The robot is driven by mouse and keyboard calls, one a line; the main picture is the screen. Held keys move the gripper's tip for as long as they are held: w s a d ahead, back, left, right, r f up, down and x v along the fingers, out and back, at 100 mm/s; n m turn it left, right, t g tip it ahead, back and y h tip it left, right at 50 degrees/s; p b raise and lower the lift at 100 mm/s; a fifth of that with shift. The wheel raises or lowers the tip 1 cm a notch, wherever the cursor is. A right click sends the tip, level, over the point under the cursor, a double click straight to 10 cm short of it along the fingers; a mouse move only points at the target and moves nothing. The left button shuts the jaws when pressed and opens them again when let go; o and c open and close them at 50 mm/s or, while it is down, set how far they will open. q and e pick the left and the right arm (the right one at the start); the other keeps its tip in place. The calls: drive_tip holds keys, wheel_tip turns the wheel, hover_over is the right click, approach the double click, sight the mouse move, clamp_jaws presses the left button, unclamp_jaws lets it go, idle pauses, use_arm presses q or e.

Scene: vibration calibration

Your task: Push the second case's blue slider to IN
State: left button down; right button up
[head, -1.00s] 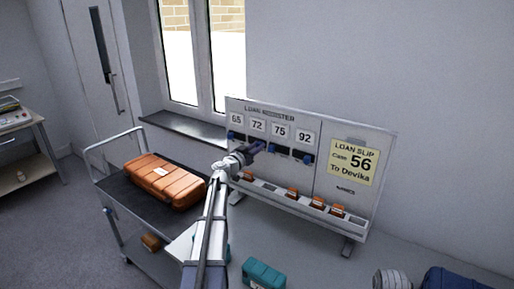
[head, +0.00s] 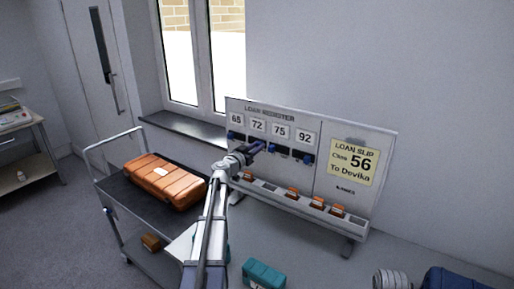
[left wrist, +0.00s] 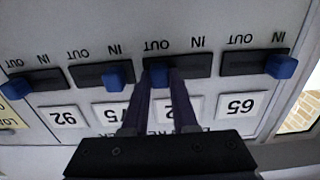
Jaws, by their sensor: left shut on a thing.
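The loan register board (head: 355,215) stands upright on the bench, with case numbers 65, 72, 75 and 92. The second case's number plate (head: 257,126) reads 72. In the left wrist view, which is upside down, its blue slider (left wrist: 158,74) sits at the OUT end of its dark slot (left wrist: 195,66); the IN end is free. My left gripper (head: 259,147) is at this slider, its two dark fingers shut on it from either side; it also shows in the left wrist view (left wrist: 160,85). In the head view the gripper mostly hides the slider. My right gripper is not in view.
Neighbouring blue sliders are close: case 65's (left wrist: 282,66) at IN, case 75's (left wrist: 116,74) at IN, case 92's (left wrist: 16,88) at OUT. A loan slip (head: 354,161) names case 56. An orange case (head: 165,182) lies on a trolley; a teal case (head: 263,274) lies in front.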

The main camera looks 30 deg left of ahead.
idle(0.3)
use_arm(q)
drive_tip(key=a, duration=0.5)
drive_tip(key=shift+w+a, duration=0.15)
drive_tip(key=c, duration=0.7)
unclamp_jaws()
approach(251, 140)
drive_tip(key=shift+s, duration=0.6)
